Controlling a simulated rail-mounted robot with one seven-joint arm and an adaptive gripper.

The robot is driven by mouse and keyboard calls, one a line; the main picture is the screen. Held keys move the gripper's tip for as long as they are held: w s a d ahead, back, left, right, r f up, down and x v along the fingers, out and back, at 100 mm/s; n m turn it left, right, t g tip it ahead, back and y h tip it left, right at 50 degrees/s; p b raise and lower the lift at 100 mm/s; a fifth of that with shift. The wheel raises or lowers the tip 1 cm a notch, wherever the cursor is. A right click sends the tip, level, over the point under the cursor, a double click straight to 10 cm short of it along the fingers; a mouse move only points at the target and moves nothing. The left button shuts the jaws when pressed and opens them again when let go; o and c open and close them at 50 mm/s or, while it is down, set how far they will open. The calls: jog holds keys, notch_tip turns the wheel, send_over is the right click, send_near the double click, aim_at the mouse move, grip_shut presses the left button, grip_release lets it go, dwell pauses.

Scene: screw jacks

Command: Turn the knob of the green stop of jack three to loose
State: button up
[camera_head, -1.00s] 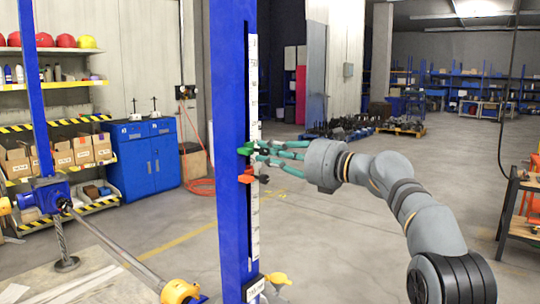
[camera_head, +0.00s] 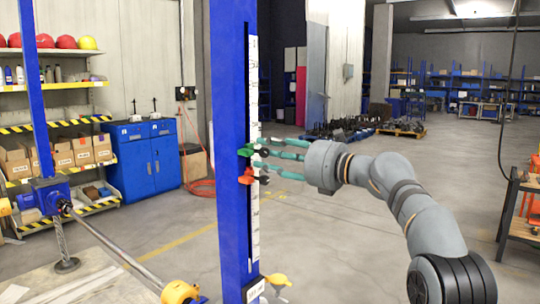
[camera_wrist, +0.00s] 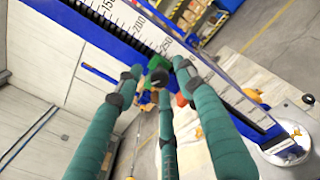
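The green stop (camera_head: 246,151) sits on the blue jack post (camera_head: 231,110) beside its white scale. In the wrist view the green stop (camera_wrist: 158,74) shows just beyond my fingertips. My gripper (camera_head: 265,158) comes from the right, with its three teal fingers spread and dark tips near the green stop. In the wrist view my gripper (camera_wrist: 158,78) has its tips apart around the stop's near end. I see no clear grip on it. The knob's setting is hidden or too small to tell.
An orange stop (camera_head: 246,177) sits just below the green one, close to the lowest finger. Yellow-orange parts (camera_head: 278,281) are at the post's lower end. A second blue post (camera_head: 33,95) stands at the left. The floor right of the post is clear.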

jog(key=v, duration=1.2)
jog(key=x, duration=1.2)
jog(key=shift+w, duration=0.1)
jog(key=shift+m, duration=0.3)
